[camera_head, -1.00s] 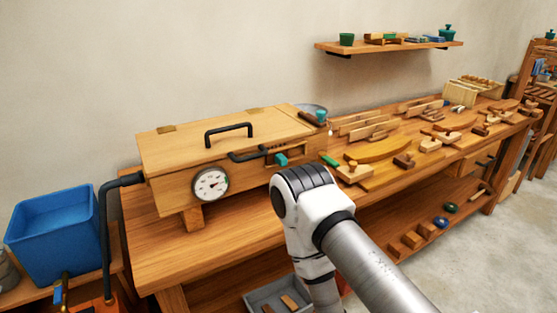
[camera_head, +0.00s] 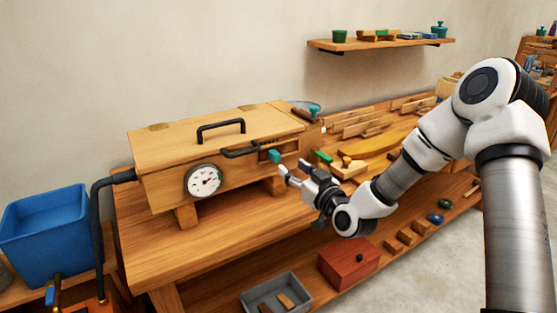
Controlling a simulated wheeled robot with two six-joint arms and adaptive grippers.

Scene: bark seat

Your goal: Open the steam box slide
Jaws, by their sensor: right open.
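The steam box (camera_head: 165,160) is a long wooden box on the bench, with a hinged lid (camera_head: 200,128) that is shut and a black lid handle (camera_head: 221,130). A round dial gauge (camera_head: 203,181) is on its front. Near the right of the front is a slide opening with a teal knob (camera_head: 274,156); a black handle (camera_head: 240,152) sits to its left. My right gripper (camera_head: 291,168) is open and empty, just in front of and slightly right of the teal knob. Its fingertips point toward the box front and seem apart from the knob. My left gripper is not in view.
The bench (camera_head: 240,225) is clear in front of the box. Wooden parts and a green-ended tool (camera_head: 324,157) lie right of it. A blue tub (camera_head: 45,235) with a black hose stands left. A grey tray (camera_head: 275,292) and red box (camera_head: 348,262) are below.

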